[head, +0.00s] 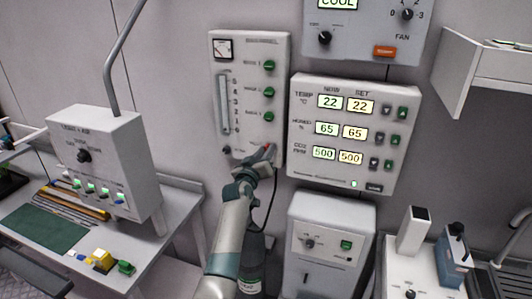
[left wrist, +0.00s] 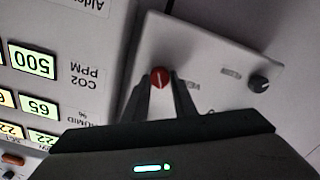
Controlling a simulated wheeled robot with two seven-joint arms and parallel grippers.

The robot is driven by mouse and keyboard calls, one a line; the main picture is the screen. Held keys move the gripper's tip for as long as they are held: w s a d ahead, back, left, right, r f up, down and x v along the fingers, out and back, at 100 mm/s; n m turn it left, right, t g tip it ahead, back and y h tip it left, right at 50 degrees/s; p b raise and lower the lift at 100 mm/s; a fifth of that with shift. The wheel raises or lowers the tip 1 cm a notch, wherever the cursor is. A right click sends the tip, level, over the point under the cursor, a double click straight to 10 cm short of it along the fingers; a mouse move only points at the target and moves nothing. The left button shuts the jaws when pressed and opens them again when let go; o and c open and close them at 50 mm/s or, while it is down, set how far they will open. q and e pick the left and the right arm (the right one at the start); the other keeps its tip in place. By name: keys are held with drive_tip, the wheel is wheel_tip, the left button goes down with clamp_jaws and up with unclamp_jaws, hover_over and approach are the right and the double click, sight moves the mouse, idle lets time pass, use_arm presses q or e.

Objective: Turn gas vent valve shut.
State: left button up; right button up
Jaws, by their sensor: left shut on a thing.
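The gas panel (head: 250,100) is a pale upright box on the wall with a small dial, a sight tube and several green knobs. A red round valve knob (left wrist: 160,77) is near its lower edge, with a light line across its face. My left gripper (head: 262,158) reaches up to the panel's lower right. In the left wrist view its two dark fingers (left wrist: 163,95) are on either side of the red knob, shut on it. In the head view the gripper hides most of the knob. My right gripper is not in view.
A black knob (left wrist: 259,83) is on the same panel, apart from my fingers. The climate panel (head: 345,176) is close on the right. A white cabinet (head: 330,215) stands below it. A bench with a control box (head: 100,150) is at the left.

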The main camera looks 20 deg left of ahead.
use_arm(q)
drive_tip(key=n, duration=1.2)
drive_tip(key=shift+a+f+n, duration=0.1)
drive_tip(key=shift+f+n, duration=0.15)
drive_tip(key=shift+n, duration=0.15)
drive_tip(key=o, duration=1)
drive_tip(key=shift+s, duration=0.1)
